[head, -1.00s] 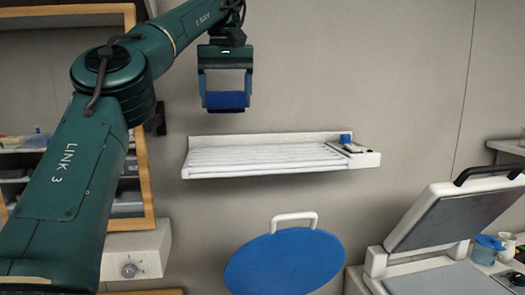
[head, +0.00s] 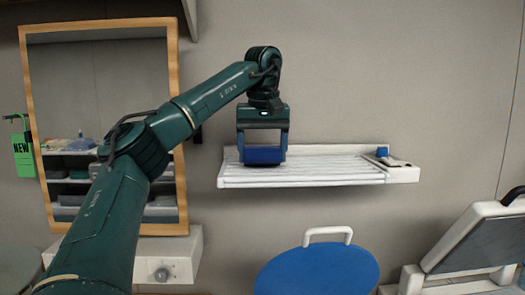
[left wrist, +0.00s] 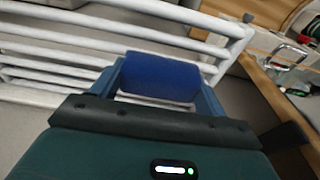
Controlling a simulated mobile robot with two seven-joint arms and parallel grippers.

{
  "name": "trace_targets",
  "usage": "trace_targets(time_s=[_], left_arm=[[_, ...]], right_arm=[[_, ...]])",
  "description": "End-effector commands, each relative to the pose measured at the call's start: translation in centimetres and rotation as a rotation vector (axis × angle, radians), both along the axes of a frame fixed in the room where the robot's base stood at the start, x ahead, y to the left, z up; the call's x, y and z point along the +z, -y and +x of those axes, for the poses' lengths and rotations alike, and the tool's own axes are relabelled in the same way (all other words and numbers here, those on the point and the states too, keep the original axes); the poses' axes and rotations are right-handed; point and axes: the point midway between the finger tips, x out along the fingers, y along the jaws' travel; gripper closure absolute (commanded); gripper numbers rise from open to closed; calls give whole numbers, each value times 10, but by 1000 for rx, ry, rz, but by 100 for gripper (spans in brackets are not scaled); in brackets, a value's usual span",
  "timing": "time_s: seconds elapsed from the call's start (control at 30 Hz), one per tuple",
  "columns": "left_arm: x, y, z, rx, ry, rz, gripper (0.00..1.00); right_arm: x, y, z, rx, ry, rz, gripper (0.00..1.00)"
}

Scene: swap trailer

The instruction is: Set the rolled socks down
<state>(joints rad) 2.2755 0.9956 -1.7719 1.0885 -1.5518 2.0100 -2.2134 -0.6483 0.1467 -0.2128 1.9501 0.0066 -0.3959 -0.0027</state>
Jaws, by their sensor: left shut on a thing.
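My left gripper (head: 262,160) is shut on the rolled socks (head: 264,155), a dark blue bundle between its two fingers. The socks are in front of or over the left part of the white slatted wall shelf (head: 320,175). In the left wrist view the socks (left wrist: 160,75) show between the fingers, with the shelf's white bars (left wrist: 60,50) around and below them. I cannot tell whether the socks touch the slats. My right gripper is not in view.
A small blue object (head: 382,152) stands at the shelf's right end. A wood-framed mirror (head: 180,190) hangs at left, above a white box with a knob (head: 160,273). A blue round seat or lid (head: 318,272) is below the shelf. The shelf's middle slats are clear.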

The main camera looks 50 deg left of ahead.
Motion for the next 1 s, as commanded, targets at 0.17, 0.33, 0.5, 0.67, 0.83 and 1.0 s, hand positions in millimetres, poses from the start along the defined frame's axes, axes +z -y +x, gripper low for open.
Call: trace_targets(time_s=[0.17, 0.33, 0.5, 0.67, 0.83, 1.0], left_arm=[[0, 0, 0, 0, 2, 1, 52], [-3, 0, 0, 0, 1, 0, 52], [-3, 0, 0, 0, 1, 0, 14], [-3, 0, 0, 0, 1, 0, 4], [-2, 0, 0, 0, 1, 0, 4], [6, 1, 0, 0, 2, 1, 4]], right_arm=[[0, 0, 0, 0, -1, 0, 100], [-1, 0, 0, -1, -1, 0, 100], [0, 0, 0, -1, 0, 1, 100], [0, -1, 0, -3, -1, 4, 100], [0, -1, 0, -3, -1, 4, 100], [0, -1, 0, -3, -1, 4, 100]])
